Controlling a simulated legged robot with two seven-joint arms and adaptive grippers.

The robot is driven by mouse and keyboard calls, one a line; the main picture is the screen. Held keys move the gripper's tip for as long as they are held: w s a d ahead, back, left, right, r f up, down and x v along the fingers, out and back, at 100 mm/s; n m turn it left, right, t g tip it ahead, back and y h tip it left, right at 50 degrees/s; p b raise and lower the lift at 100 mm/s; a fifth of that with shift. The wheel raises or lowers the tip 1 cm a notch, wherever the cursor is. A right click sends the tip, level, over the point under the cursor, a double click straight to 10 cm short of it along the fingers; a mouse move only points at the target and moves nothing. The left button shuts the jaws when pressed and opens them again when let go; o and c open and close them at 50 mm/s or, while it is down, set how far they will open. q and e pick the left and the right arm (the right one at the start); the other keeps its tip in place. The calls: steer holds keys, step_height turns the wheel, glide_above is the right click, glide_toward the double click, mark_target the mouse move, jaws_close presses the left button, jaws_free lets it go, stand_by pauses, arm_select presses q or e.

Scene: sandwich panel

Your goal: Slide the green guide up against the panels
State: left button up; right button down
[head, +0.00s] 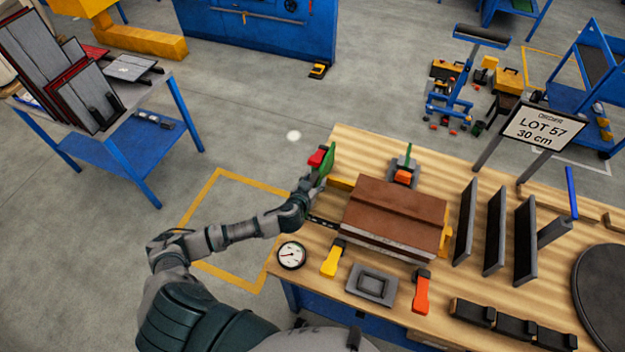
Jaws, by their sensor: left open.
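The green guide (326,163) stands upright near the left back edge of the wooden table (365,150), with a red block (316,158) at its left side. The brown panels (395,207) lie stacked to its right and nearer to me, with a gap between them and the guide. My left gripper (312,184) is at the near side of the guide, open. Its fingers are small and partly hidden, and I cannot tell whether they touch the guide. My right gripper is out of view.
A yellow piece (341,184) lies between guide and panels. An orange clamp (403,176) stands behind the panels. A gauge (291,255), a yellow-handled tool (333,259) and a grey block (371,284) lie in front. Black upright plates (494,231) stand at the right.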

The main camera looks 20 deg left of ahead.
arm_select(q)
steer(key=shift+d, duration=0.25)
steer(key=shift+c, duration=1)
steer(key=shift+r, duration=0.1)
steer(key=c, duration=0.4)
steer(key=shift+s+a, duration=0.1)
steer(key=shift+a, duration=0.2)
jaws_close()
steer(key=shift+a, duration=0.2)
steer(key=shift+f, duration=0.2)
steer(key=d, duration=0.4)
steer(key=shift+d, duration=0.4)
steer(key=o, duration=0.6)
jaws_free()
steer(key=shift+a, duration=0.2)
steer(key=v, duration=1.1)
steer(key=shift+s+a, duration=0.25)
steer(key=shift+a, duration=0.2)
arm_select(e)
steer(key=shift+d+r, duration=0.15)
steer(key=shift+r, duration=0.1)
